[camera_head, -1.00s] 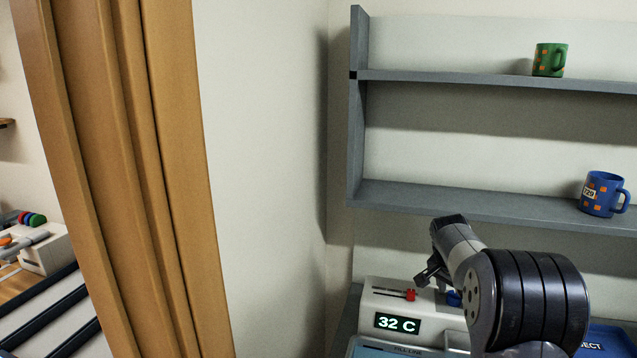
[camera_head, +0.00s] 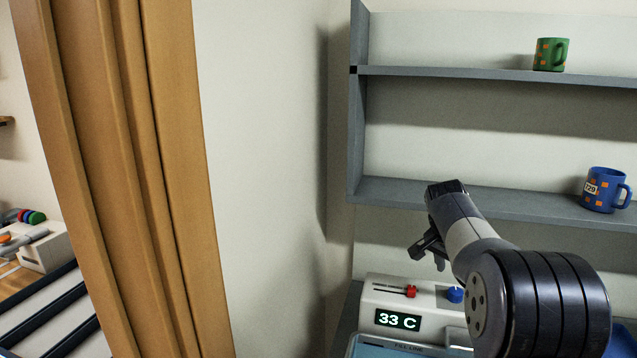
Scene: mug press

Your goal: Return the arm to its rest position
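My gripper (camera_head: 428,250) is at the lower right, in front of the shelf and above the white press unit (camera_head: 440,311). Its dark fingers point down and left, and nothing shows between them. I cannot tell how far apart they are. The unit has a red slider knob (camera_head: 411,291), a blue knob (camera_head: 456,295) and a display (camera_head: 397,320) reading 33 C. My gripper is apart from both knobs. My arm hides the right part of the unit.
A grey shelf (camera_head: 450,203) holds a blue mug (camera_head: 604,190) labelled 729 on its lower board and a green mug (camera_head: 551,54) on the upper one. A wooden door frame (camera_head: 165,180) stands at the left. The wall between is bare.

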